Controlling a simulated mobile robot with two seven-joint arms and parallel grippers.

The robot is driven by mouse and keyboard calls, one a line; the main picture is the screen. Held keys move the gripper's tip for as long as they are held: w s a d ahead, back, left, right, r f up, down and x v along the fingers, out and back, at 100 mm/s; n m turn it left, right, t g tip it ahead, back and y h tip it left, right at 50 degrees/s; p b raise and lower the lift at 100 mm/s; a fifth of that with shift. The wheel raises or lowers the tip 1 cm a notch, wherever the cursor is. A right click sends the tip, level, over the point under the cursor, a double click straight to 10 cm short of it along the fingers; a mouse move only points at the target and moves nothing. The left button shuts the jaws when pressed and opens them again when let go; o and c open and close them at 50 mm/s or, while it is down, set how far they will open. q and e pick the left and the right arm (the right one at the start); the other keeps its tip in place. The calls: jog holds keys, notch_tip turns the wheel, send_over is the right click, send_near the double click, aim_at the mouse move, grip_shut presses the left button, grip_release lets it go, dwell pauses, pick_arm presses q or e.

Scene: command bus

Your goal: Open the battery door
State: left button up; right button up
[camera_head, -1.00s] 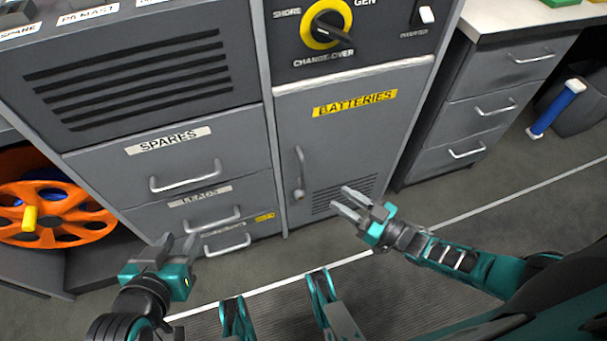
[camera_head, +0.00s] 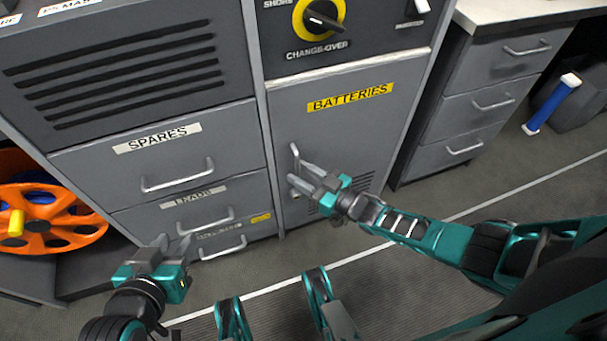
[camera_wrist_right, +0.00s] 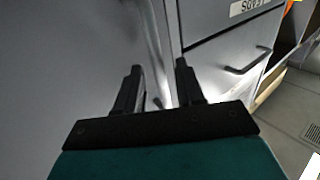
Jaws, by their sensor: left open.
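The battery door (camera_head: 330,135) is the grey panel under the yellow BATTERIES label (camera_head: 350,97), and it looks shut. Its upright bar handle (camera_head: 295,153) is near the door's left edge, its lower part partly hidden by my right gripper. My right gripper (camera_head: 297,173) is open at the handle, its fingers pointing left. In the right wrist view its fingers (camera_wrist_right: 160,72) are apart, with a pale upright bar (camera_wrist_right: 153,40) beyond and between them; contact cannot be told. My left gripper (camera_head: 174,242) is open and empty, low in front of the drawers.
Drawers marked SPARES (camera_head: 155,165) and LEADS (camera_head: 195,205) with protruding handles are left of the door. The change-over switch (camera_head: 318,17) is above. A desk drawer unit (camera_head: 480,100) stands right. An orange reel (camera_head: 45,215) is far left. Floor before the door is clear.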

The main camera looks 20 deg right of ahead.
grip_shut()
jog(key=shift+s, duration=0.15)
dwell(0.4)
